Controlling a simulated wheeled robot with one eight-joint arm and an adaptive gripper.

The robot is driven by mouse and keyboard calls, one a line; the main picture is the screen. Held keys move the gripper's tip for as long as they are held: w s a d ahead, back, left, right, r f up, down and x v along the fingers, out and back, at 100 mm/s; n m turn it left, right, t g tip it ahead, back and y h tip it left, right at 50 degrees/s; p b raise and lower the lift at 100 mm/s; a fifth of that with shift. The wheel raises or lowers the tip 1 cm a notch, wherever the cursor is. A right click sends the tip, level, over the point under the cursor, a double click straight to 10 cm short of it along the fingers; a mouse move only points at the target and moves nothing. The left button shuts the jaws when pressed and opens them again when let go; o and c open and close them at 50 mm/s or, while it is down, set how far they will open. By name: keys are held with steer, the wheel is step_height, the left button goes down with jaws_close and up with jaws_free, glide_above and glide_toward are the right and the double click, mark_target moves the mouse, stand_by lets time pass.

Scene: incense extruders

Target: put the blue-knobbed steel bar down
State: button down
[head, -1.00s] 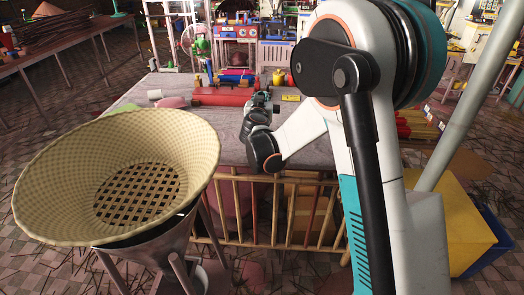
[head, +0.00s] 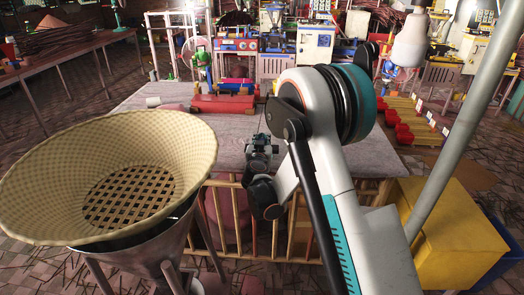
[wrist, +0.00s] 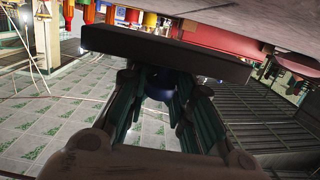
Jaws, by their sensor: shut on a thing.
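The blue-knobbed steel bar shows in the wrist view as a long dark slab (wrist: 165,52) lying across the picture, beyond my fingers. Its blue knob (wrist: 160,86) sits between the two green-grey fingers of my gripper (wrist: 161,92), which is shut on it. The bar is close to the pale table surface at the top of the view; I cannot tell whether they touch. In the head view my gripper (head: 262,143) is over the near part of the grey table (head: 130,97). The bar is not distinguishable there.
A woven basket (head: 190,150) on a metal funnel stands at the left front. Red rolls (head: 222,104) and a white cup (head: 153,101) lie toward the table's back left. A slatted wooden rail (head: 234,215) is below the front edge. A yellow box (head: 445,225) stands at right.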

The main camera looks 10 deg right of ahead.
steer(key=shift+f+b, duration=0.55)
steer(key=shift+f, duration=1.15)
steer(key=shift+f, duration=0.1)
steer(key=c, duration=1.4)
jaws_free()
